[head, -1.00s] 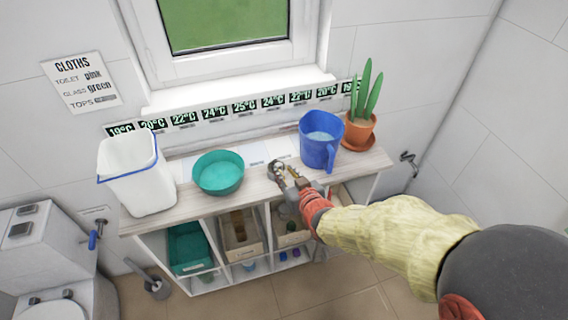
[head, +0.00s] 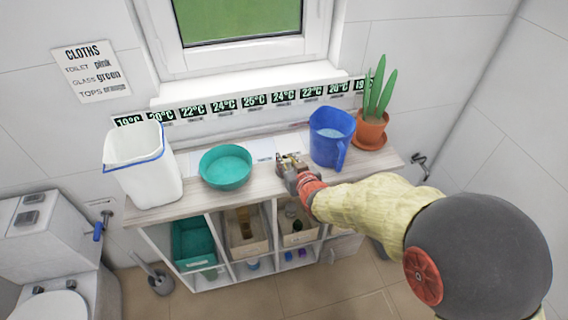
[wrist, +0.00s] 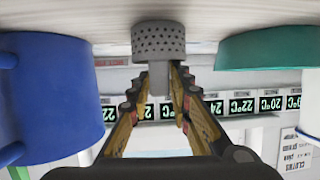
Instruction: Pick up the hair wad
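A grey perforated cylinder with a thin stem (wrist: 158,41) stands on the counter; it may be a drain strainer. My gripper (wrist: 160,82) points at it, with one finger on each side of the stem. The fingertips come close to the stem, but I cannot tell whether they press on it. In the head view my gripper (head: 288,168) is low over the counter between the teal bowl and the blue jug, and it mostly hides the cylinder. I cannot make out a separate hair wad in either view.
The teal bowl (head: 225,167) and white bin (head: 140,168) stand left of my gripper. The blue jug (head: 331,135) is close on its right, with a potted plant (head: 371,130) beyond. Shelf boxes (head: 194,243) sit below the counter (head: 185,207). A window is behind.

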